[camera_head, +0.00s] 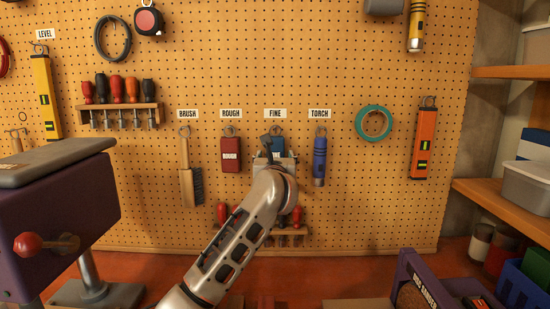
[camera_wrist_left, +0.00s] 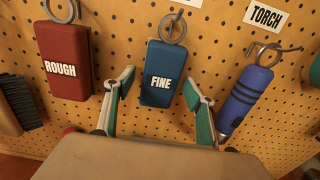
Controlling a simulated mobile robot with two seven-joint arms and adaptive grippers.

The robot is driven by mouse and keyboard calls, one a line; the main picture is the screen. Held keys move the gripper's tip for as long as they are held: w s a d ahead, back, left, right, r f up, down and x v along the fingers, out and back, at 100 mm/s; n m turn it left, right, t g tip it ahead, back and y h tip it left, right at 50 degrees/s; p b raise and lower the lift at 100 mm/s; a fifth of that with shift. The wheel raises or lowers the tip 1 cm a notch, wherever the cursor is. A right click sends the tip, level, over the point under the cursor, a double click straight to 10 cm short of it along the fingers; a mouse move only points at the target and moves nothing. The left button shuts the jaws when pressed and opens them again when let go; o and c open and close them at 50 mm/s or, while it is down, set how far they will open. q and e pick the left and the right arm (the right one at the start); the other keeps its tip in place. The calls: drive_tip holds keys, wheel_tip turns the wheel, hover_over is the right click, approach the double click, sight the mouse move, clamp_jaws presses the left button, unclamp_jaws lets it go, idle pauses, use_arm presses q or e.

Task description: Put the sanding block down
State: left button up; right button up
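The blue sanding block marked FINE (camera_wrist_left: 163,72) hangs by its ring from a pegboard hook; in the head view my gripper and wrist mostly hide it under the FINE label (camera_head: 275,113). My left gripper (camera_wrist_left: 159,88) is open, with one green-lined finger on each side of the block. Gaps show between the fingers and the block. The left gripper also shows in the head view (camera_head: 274,160) against the board. A red block marked ROUGH (camera_head: 230,154) hangs to the left, also seen in the wrist view (camera_wrist_left: 65,62). My right gripper is not in view.
A brush (camera_head: 187,175) and a blue torch (camera_head: 319,160) hang on either side of the blocks. A rack with red-handled tools (camera_head: 287,234) is below, partly behind my arm. A purple machine (camera_head: 65,220) stands left; a purple box (camera_head: 425,285) is at lower right.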

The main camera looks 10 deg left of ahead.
sight(275, 155)
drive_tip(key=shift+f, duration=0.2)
use_arm(q)
drive_tip(key=s, duration=0.1)
drive_tip(key=s+p, duration=0.1)
drive_tip(key=s, duration=0.1)
drive_tip(key=shift+s+d+r, duration=0.15)
drive_tip(key=shift+s+d, duration=0.15)
drive_tip(key=shift+d, duration=0.1)
drive_tip(key=shift+s+d, duration=0.25)
drive_tip(key=shift+s, duration=0.75)
drive_tip(key=shift+s+d, duration=0.2)
drive_tip(key=shift+s, duration=0.8)
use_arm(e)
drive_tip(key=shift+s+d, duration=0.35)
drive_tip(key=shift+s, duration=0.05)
